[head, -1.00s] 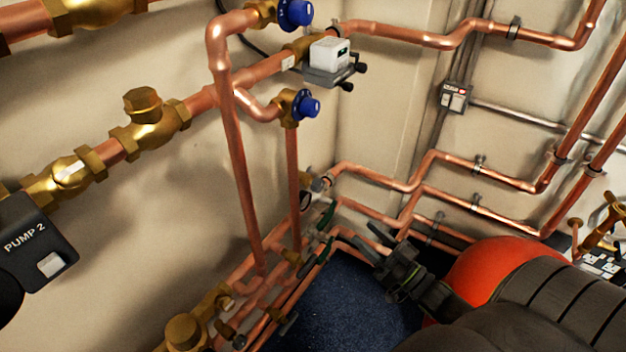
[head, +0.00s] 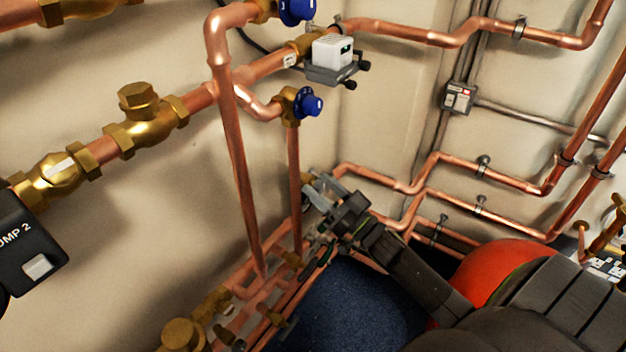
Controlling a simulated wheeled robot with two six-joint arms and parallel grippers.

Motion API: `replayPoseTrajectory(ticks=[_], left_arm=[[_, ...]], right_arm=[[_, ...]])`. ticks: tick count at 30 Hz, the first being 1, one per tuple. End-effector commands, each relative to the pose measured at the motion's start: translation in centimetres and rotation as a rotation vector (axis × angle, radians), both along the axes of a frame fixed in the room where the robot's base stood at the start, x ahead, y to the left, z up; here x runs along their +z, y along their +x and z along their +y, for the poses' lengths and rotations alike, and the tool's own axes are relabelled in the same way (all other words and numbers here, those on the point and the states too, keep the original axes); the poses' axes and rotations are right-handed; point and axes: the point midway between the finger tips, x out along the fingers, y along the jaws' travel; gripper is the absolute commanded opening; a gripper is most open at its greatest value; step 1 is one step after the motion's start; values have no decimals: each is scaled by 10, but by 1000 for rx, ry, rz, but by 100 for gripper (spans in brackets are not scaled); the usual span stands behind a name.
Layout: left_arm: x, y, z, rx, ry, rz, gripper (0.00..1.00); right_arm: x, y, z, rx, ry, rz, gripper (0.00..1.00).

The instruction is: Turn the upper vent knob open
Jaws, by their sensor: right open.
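My right gripper (head: 318,210) reaches in from the lower right, its fingers spread and pointing left at the back corner, by the lower end of the vertical copper pipe (head: 294,180). Nothing shows held between the fingers. They largely cover the small brass and dark fittings there; contact cannot be told. One blue knob (head: 297,9) sits at the top edge on a brass body. A second blue knob (head: 308,103) sits below it on another brass body. No knob is labelled as the vent, so I cannot tell which is the upper vent knob. My left gripper is not in view.
Copper pipes (head: 470,172) run along the right wall. A brass manifold (head: 205,310) with several valves lies at the lower left. A white-topped actuator (head: 332,52) is above the lower blue knob. A red rounded vessel (head: 500,268) stands behind my right arm.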

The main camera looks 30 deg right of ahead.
Motion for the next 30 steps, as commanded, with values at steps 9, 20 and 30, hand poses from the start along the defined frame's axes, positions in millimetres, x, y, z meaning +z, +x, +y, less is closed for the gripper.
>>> replayPoseTrajectory(ticks=[9, 20, 30], left_arm=[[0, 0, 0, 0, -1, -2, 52], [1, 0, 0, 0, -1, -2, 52], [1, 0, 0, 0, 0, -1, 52]], right_arm=[[10, 25, 8, 0, 1, 2, 52], [10, 26, 8, -1, 0, 1, 39], [10, 26, 8, 0, -1, 1, 8]])
